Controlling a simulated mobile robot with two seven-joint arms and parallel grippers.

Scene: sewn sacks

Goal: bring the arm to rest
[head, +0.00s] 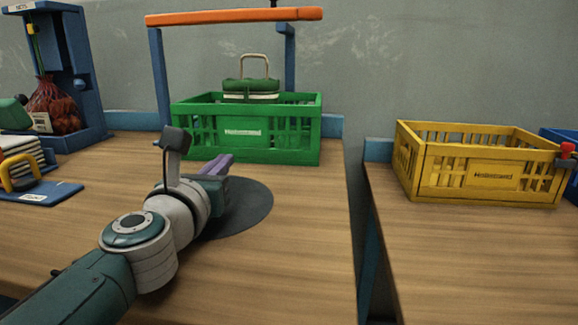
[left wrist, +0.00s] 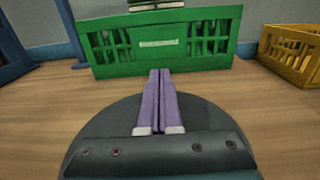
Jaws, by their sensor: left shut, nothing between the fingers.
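My left arm comes in from the lower left in the head view. Its gripper (head: 220,162) is over the dark round mat (head: 248,205) on the wooden table, in front of the green crate (head: 245,147). In the left wrist view the two purple fingers of the gripper (left wrist: 160,75) are together with nothing between them, pointing at the green crate (left wrist: 200,60). The dark round mat also shows below them (left wrist: 100,115). My right gripper is in neither view.
A green thing with a tan handle (head: 252,86) shows above the green crate, under an orange bar (head: 235,17) on blue posts. A yellow crate (head: 480,180) stands on the right table, past a gap. A blue stand with a red net sack (head: 55,105) is at left.

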